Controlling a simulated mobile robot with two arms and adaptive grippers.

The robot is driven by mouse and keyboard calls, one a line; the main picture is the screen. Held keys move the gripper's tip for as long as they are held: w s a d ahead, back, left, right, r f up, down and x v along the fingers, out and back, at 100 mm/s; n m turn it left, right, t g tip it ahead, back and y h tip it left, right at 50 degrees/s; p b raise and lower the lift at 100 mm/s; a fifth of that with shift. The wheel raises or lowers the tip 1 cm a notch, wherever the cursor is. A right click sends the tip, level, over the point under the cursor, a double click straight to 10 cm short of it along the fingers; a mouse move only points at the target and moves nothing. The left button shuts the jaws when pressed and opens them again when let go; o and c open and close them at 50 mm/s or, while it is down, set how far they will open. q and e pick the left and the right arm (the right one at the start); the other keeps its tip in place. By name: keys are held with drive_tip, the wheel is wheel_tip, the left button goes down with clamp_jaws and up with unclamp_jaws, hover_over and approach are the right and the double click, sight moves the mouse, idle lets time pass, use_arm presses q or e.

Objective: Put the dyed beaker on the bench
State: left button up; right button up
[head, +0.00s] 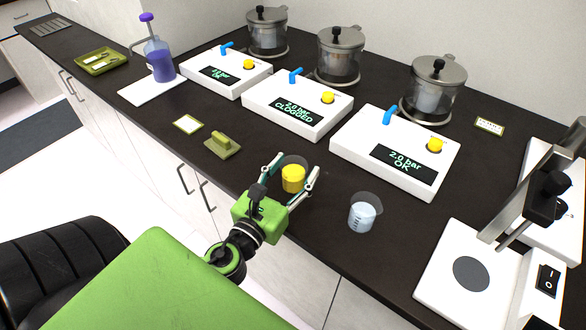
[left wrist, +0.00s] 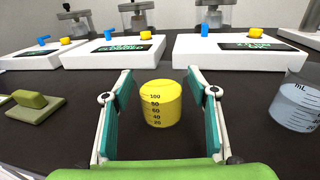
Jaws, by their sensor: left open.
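The dyed beaker (head: 293,178) holds yellow liquid and stands upright on the dark bench (head: 240,165) near its front edge. It also shows in the left wrist view (left wrist: 160,104), with its volume marks facing me. My left gripper (head: 294,172) is open, with one finger on each side of the beaker. In the left wrist view there are visible gaps between the fingers (left wrist: 163,95) and the beaker. My right gripper is not in view.
A beaker of pale liquid (head: 362,214) stands to the right of the left gripper. A green block on a plate (head: 223,146) lies to the left. Three white pressure units (head: 297,105) stand behind. A white stirrer device (head: 470,275) is at the right.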

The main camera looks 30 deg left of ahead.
use_arm(q)
drive_tip(key=shift+r, duration=0.15)
drive_tip(key=shift+s, duration=0.2)
drive_tip(key=s+b, duration=0.1)
drive_tip(key=s, duration=0.2)
drive_tip(key=s+b, duration=0.1)
drive_tip(key=s, duration=0.2)
drive_tip(key=s+d+b, duration=0.1)
drive_tip(key=s, duration=0.2)
drive_tip(key=shift+s, duration=1.25)
